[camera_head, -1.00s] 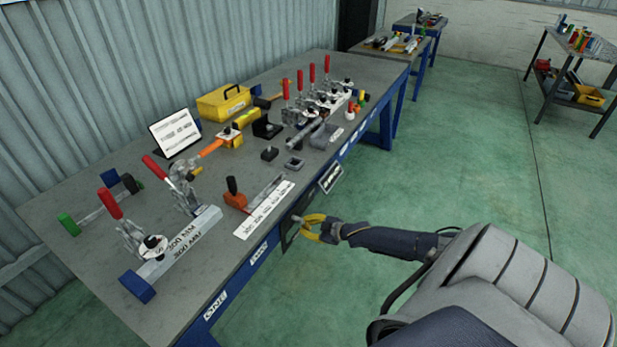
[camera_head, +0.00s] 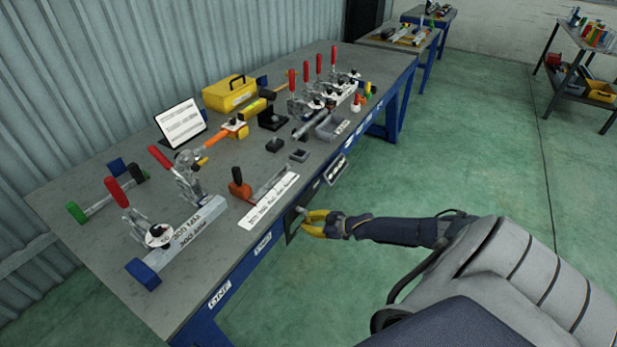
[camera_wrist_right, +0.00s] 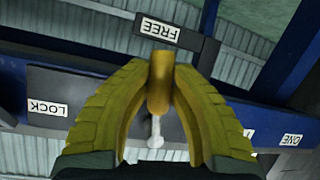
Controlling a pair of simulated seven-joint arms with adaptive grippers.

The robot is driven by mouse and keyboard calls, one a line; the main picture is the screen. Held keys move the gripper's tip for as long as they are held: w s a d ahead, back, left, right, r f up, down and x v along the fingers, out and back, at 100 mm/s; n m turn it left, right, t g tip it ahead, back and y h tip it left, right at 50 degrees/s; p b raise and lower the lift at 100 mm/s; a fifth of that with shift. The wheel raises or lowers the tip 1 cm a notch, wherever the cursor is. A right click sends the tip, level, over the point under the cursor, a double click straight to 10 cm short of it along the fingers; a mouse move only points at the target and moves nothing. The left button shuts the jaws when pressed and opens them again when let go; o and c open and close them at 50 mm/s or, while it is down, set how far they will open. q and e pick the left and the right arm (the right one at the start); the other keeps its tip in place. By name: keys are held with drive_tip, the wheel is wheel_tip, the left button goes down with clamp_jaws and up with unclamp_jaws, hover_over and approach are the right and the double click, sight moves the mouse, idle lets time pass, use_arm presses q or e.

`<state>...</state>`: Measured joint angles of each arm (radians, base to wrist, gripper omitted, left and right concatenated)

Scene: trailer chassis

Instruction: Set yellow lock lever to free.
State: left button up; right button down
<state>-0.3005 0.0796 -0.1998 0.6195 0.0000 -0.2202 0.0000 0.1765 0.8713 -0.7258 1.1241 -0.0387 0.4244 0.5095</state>
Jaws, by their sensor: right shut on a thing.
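The yellow lock lever (camera_wrist_right: 159,88) shows in the right wrist view as a rounded yellow handle, with a light grey pin below it. My right gripper (camera_wrist_right: 160,72) has its two yellow fingers curved around it and is shut on it. The handle's upper end lies just under the FREE label (camera_wrist_right: 160,31); the LOCK label (camera_wrist_right: 48,106) is off to the left. In the head view my right gripper (camera_head: 306,224) is at the bench's front edge, by a dark panel (camera_head: 293,226). The lever is hard to tell from the fingers there. My left gripper is not in view.
The workbench (camera_head: 95,255) carries red-handled clamps (camera_head: 117,193), a white label strip (camera_head: 268,202), a yellow toolbox (camera_head: 230,93) and a tilted sign (camera_head: 181,124). The green floor (camera_head: 460,180) in front is clear. A shelf cart (camera_head: 590,70) stands at the far right.

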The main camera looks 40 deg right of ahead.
drive_tip(key=shift+a, duration=0.2)
drive_tip(key=c, duration=1.2)
unclamp_jaws()
drive_tip(key=shift+d, duration=0.1)
drive_tip(key=shift+v, duration=5.9)
drive_tip(key=shift+s, duration=0.1)
